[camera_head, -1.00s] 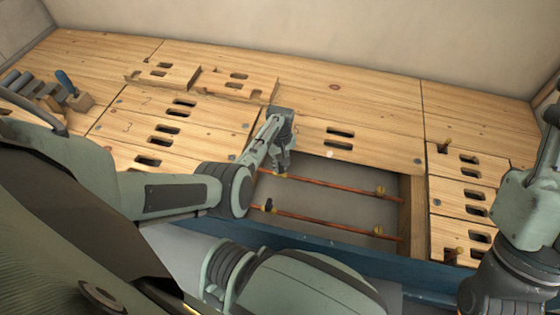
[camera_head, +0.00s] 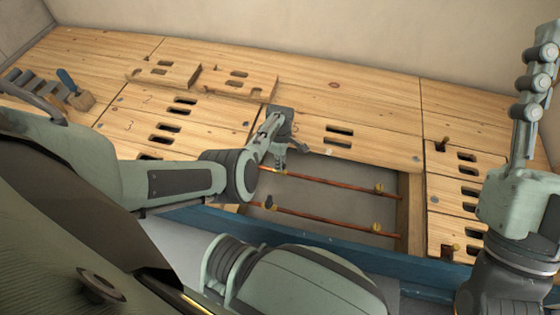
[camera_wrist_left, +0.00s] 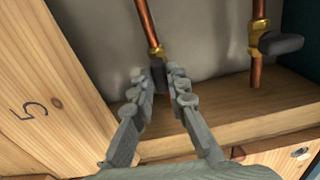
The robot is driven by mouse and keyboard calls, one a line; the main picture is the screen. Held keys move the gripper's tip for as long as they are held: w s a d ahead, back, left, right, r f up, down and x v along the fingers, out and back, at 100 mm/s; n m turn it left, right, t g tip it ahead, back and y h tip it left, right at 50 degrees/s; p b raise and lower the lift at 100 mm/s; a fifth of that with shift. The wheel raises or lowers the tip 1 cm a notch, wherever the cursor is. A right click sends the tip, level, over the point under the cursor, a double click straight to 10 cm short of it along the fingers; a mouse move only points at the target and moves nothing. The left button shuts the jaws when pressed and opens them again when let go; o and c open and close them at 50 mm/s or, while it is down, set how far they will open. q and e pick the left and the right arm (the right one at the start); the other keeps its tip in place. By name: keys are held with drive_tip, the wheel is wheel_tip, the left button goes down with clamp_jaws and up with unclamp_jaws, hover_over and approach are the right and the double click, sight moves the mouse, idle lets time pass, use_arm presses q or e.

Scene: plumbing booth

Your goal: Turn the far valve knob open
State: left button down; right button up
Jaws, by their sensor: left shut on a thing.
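The far valve sits on the far copper pipe (camera_head: 325,182) in the floor opening. My left gripper (camera_head: 280,166) is over the left end of that pipe and hides most of the valve in the head view. In the left wrist view its fingers (camera_wrist_left: 162,86) are shut around the far valve's dark knob (camera_wrist_left: 159,74), below a brass fitting (camera_wrist_left: 156,52). The near valve has a dark knob (camera_head: 269,202) on the near pipe (camera_head: 325,222); it also shows in the left wrist view (camera_wrist_left: 282,43), clear of the fingers.
Slotted wooden floor panels (camera_head: 350,112) surround the opening. A wooden beam (camera_wrist_left: 225,124) runs close beside the fingers. A blue edge (camera_head: 345,248) lies along the front. A brush (camera_head: 72,88) lies at the far left. My right arm stands at the right edge.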

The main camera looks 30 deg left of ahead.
use_arm(q)
drive_tip(key=shift+a+n, duration=0.1)
drive_tip(key=shift+n, duration=0.5)
drive_tip(key=c, duration=1.5)
unclamp_jaws()
wheel_tip(320, 180, up, 12)
drive_tip(key=shift+s, duration=0.1)
